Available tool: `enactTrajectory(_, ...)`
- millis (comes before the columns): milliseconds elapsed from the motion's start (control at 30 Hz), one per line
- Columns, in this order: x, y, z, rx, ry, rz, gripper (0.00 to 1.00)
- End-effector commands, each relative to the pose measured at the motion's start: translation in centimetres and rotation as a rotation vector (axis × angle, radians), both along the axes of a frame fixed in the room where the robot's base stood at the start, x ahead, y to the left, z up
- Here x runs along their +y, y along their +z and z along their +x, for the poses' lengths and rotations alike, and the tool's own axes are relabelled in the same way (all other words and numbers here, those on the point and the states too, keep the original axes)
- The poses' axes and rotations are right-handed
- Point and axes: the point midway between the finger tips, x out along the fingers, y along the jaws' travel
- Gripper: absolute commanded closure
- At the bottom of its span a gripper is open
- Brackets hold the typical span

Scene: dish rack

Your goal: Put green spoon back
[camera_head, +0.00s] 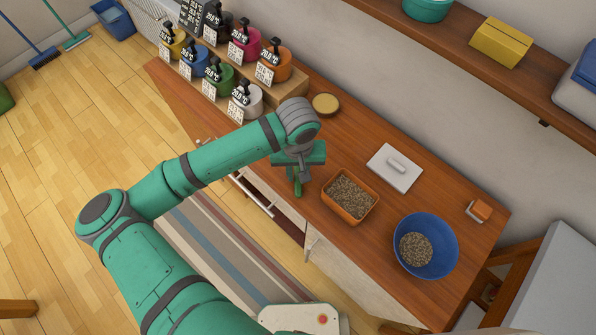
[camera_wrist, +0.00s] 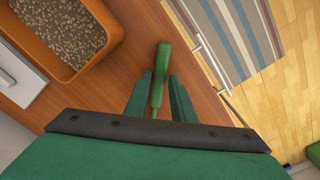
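My gripper (camera_head: 298,186) is above the front edge of the wooden counter, left of the orange tray, pointing down. In the wrist view its two dark green fingers (camera_wrist: 161,85) stand apart. The green spoon (camera_wrist: 160,70) shows as a green handle between them, with a narrow gap to the right finger. I cannot tell whether the spoon touches the left finger or rests on the counter. Its lower end is hidden behind my gripper. In the head view I cannot separate the spoon from my fingers.
An orange tray (camera_head: 332,206) of grainy stuff is just right of my gripper. Beyond are a white lidded board (camera_head: 408,163) and a blue bowl (camera_head: 447,254). Several colored labelled canisters (camera_head: 277,66) stand at the counter's left. A round tan lid (camera_head: 325,104) lies behind.

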Motion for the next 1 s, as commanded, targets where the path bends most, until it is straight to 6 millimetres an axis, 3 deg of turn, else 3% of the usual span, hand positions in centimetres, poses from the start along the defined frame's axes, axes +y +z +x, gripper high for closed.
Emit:
enactTrajectory(333, 0.0, 0.0, 0.0, 0.000, 0.000, 0.000, 0.78)
enactTrajectory(433, 0.0, 0.0, 0.0, 0.000, 0.000, 0.000, 0.56)
enactTrajectory(767, 0.0, 0.2, 0.0, 0.000, 0.000, 0.000, 0.56)
enactTrajectory(1000, 0.0, 3.2, 0.0, -0.003, -0.002, 0.000, 0.56)
